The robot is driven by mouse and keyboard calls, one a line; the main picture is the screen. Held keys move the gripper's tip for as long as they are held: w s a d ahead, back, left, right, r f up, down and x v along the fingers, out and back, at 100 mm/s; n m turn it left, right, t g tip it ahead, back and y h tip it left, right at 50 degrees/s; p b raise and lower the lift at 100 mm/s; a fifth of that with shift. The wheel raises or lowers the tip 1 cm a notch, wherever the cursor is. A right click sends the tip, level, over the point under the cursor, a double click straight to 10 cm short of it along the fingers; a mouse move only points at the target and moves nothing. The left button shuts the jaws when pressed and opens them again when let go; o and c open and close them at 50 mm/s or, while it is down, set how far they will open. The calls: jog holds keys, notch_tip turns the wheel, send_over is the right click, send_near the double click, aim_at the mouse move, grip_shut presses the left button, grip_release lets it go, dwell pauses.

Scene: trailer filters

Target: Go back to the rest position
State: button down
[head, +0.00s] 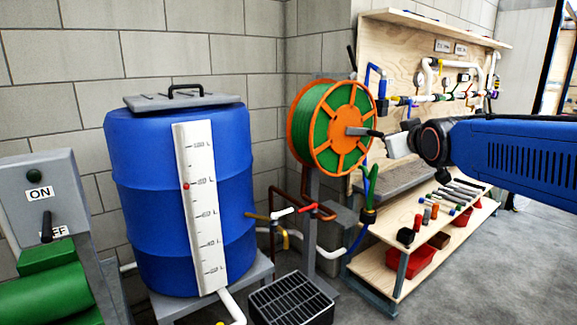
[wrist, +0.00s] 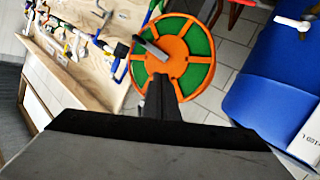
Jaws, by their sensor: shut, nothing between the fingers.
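My gripper (head: 374,133) reaches in from the right in the head view, in front of the orange and green hose reel (head: 333,128). Its fingers are shut with nothing visible between them. In the wrist view the dark fingers of my gripper (wrist: 160,95) point toward the reel (wrist: 172,57). My blue arm runs off the right edge of the head view. I cannot tell whether the fingertips touch the reel.
A blue barrel (head: 178,200) with a white level scale (head: 200,205) stands at left. A green motor and switch box (head: 38,195) are at far left. A wooden workbench (head: 385,270) with pipes and tools fills the right. Grey floor is free at lower right.

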jog(key=s+f+m+g, duration=0.2)
jog(key=s+f+g, duration=0.3)
jog(key=s+f, duration=0.9)
jog(key=s+d+f+m+g, duration=0.1)
jog(key=s+f+g, duration=0.4)
jog(key=s+f, duration=1)
jog(key=s+m, duration=0.1)
jog(key=s, duration=0.4)
jog(key=shift+d+f+g, duration=0.25)
jog(key=shift+g, duration=0.05)
